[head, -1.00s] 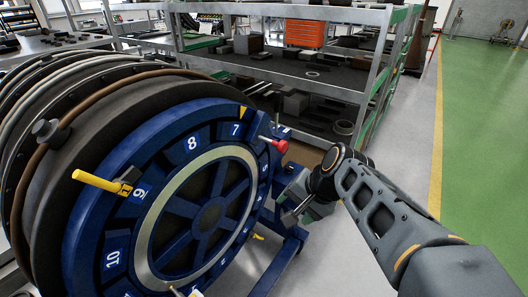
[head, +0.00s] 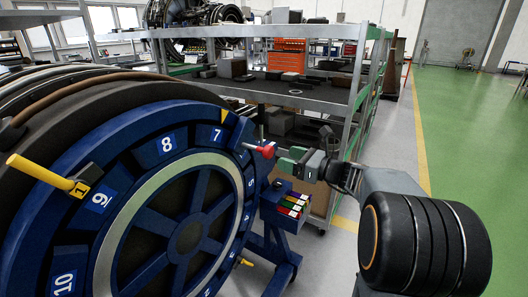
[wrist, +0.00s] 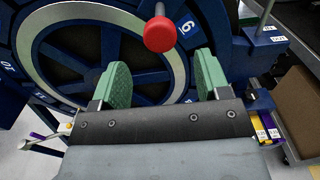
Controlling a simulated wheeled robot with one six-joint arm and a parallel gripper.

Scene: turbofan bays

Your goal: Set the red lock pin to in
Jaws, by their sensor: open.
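The red lock pin has a round red knob (head: 266,151) on a thin metal rod that sticks out from the blue ring's rim near the number 7. In the wrist view the red knob (wrist: 158,33) shows above the gap between my fingertips, in front of the blue spoked wheel. My gripper (head: 284,160) is just right of the knob in the head view. Its green-padded fingers (wrist: 162,78) are apart with nothing between them. Whether the knob touches a finger I cannot tell. The pin's base is partly hidden in the wrist view.
The blue numbered ring (head: 167,143) fills the left. A yellow handle (head: 40,175) sticks out of its rim. A small blue box with coloured pieces (head: 292,204) sits on the stand below my gripper. A metal shelf (head: 300,95) stands behind; green floor lies right.

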